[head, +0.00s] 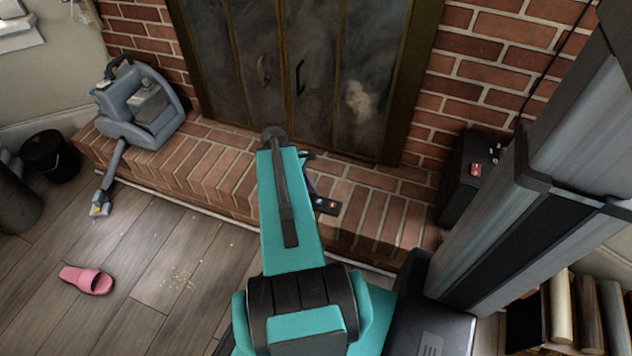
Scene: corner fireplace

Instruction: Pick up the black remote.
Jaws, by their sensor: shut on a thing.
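The black remote (327,206) shows at the brick hearth's front part, just right of my teal arm. Its visible end carries a small red mark, and its other end is hidden behind the arm. My gripper (314,190) is mostly hidden by my own arm link; only a dark part of it shows to the right of the link. It is shut on the remote. I cannot tell whether the remote touches the bricks or is held just above them.
The raised brick hearth (380,213) runs before dark glass fireplace doors (262,60). A grey-blue cleaning machine (142,105) stands on its left. A black box (462,190) with small items stands right. A pink slipper (88,280) and crumbs (180,276) lie on the wooden floor.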

